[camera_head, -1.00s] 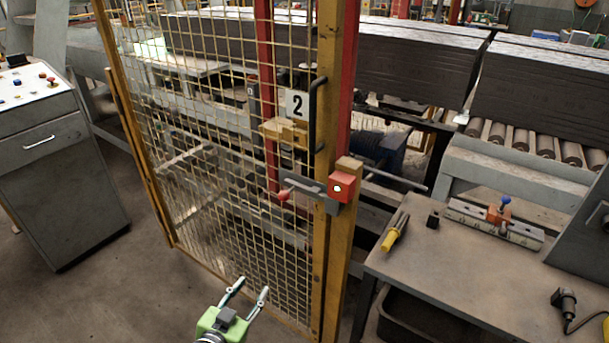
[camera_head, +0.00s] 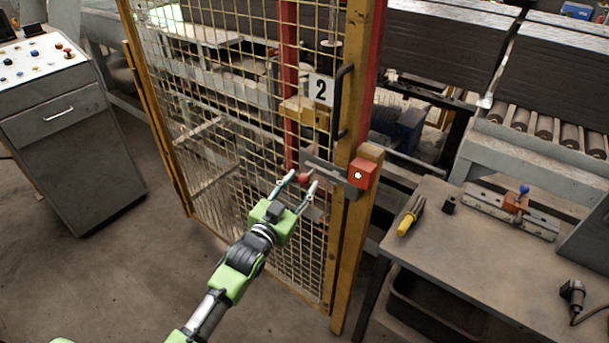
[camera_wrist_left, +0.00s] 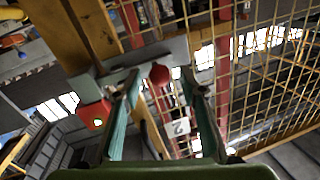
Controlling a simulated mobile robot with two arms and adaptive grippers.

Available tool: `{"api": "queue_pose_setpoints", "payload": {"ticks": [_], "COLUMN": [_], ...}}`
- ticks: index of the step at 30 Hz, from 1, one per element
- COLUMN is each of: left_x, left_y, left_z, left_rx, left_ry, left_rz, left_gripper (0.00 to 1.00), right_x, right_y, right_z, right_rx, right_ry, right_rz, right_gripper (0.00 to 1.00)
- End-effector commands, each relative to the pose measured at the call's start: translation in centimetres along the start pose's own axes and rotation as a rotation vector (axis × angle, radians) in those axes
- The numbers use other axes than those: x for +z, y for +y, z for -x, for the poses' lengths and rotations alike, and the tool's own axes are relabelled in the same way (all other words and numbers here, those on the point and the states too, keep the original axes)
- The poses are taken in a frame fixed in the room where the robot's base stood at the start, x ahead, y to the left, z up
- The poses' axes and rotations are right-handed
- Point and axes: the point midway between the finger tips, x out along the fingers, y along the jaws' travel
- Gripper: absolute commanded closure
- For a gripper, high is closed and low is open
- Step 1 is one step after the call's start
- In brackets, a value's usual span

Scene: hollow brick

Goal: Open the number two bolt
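The number 2 sign (camera_head: 321,89) hangs on the yellow mesh gate (camera_head: 235,130), beside a black handle (camera_head: 338,105). Below it the grey bolt (camera_head: 328,174) runs across to a red block (camera_head: 363,173) on the yellow post. The bolt's red knob (camera_head: 305,177) is at its left end. My left gripper (camera_head: 300,178) is open, its fingertips at either side of the knob in the head view. In the left wrist view the red knob (camera_wrist_left: 160,74) shows between and beyond the open fingers (camera_wrist_left: 158,85). Contact cannot be told. My right gripper is out of view.
A workbench (camera_head: 460,240) stands right of the gate, with a yellow-handled tool (camera_head: 410,217) and a clamp fixture (camera_head: 513,208) on it. A grey control cabinet (camera_head: 70,140) stands at left. The floor between cabinet and gate is clear.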

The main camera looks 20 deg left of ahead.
Motion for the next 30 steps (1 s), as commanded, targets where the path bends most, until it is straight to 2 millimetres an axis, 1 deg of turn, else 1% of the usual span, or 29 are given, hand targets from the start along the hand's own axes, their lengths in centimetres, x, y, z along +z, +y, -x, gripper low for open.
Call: {"api": "queue_pose_setpoints", "payload": {"ticks": [1, 6, 10, 17, 18, 20, 21, 22, 23, 27, 30], "left_x": [-0.2, -0.1, 0.0, 0.0, 0.0, 0.0, 0.0, 0.0, 0.0, 0.1, 0.3], "left_y": [0.0, 0.0, 0.1, 0.1, 0.1, 0.0, 0.0, 0.0, 0.1, 0.0, -0.8], "left_z": [-0.8, -2.3, -2.8, -2.8, -2.8, -2.8, -2.8, -2.8, -2.8, -2.8, -3.0], "left_rx": [0.0, 0.0, 0.001, 0.001, 0.001, 0.001, 0.0, 0.001, 0.001, 0.001, 0.0], "left_ry": [0.0, 0.001, 0.0, 0.0, 0.0, 0.0, 0.0, 0.0, 0.0, 0.0, 0.001], "left_rz": [0.0, 0.0, 0.0, 0.0, 0.0, 0.0, 0.0, 0.0, 0.0, -0.001, -0.003], "left_gripper": [0.62, 0.62, 0.62, 0.62, 0.65, 0.8, 0.91, 0.98, 1.0, 1.0, 1.0], "right_x": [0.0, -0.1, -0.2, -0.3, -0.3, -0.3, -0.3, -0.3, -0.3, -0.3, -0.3], "right_y": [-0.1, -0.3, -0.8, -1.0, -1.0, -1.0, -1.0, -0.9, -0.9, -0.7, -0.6], "right_z": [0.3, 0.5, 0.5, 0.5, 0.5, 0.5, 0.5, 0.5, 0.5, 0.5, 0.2], "right_rx": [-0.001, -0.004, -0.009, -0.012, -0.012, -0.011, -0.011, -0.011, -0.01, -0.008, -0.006], "right_ry": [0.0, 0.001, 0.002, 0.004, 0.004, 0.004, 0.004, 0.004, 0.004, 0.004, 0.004], "right_rz": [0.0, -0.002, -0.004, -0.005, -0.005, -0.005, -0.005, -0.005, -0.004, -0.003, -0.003], "right_gripper": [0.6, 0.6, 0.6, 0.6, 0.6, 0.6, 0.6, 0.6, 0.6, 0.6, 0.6]}}
